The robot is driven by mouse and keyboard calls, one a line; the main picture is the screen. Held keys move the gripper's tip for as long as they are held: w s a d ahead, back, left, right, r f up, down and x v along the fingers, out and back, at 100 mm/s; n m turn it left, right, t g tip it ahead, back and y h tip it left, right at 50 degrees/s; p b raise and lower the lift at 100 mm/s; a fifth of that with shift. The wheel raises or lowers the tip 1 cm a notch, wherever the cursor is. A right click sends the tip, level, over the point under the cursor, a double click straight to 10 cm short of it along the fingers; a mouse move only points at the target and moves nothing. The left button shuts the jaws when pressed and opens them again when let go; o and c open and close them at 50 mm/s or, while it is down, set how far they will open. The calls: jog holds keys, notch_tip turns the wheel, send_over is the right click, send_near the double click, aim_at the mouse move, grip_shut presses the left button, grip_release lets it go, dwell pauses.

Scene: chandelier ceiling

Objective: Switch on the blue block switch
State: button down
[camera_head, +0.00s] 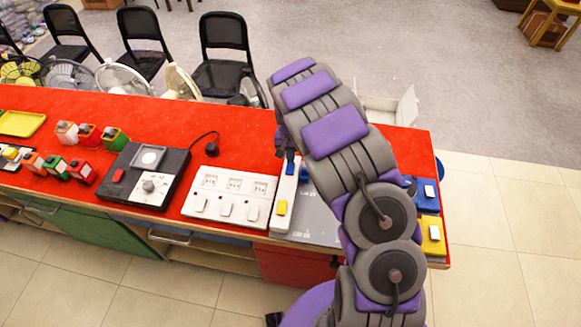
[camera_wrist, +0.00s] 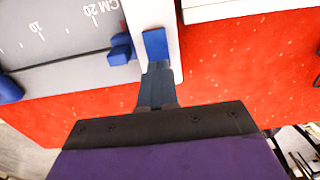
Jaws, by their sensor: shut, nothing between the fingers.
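A long white switch strip (camera_head: 285,195) lies on the red table with a blue block switch (camera_head: 290,167) at its far end and a yellow one (camera_head: 282,207) nearer the front. In the wrist view the blue block switch (camera_wrist: 155,44) sits on the white strip (camera_wrist: 166,14). My gripper (camera_wrist: 157,66) is shut and empty, its tips right at the near edge of the blue block; whether they touch it I cannot tell. In the head view my arm hides most of the gripper. A separate blue box with a white rocker (camera_head: 428,194) stands at the table's right end.
A grey ruler-marked device (camera_wrist: 50,40) with blue knobs (camera_wrist: 120,49) lies left of the strip in the wrist view. A white three-switch panel (camera_head: 229,197) and a black dial box (camera_head: 148,180) stand left in the head view. A yellow box (camera_head: 434,236) is at the right.

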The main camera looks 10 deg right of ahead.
jog(key=shift+f, duration=0.85)
dwell(0.8)
jog(key=shift+r, duration=0.1)
jog(key=shift+r+p, duration=1)
jog(key=shift+r, duration=2.4)
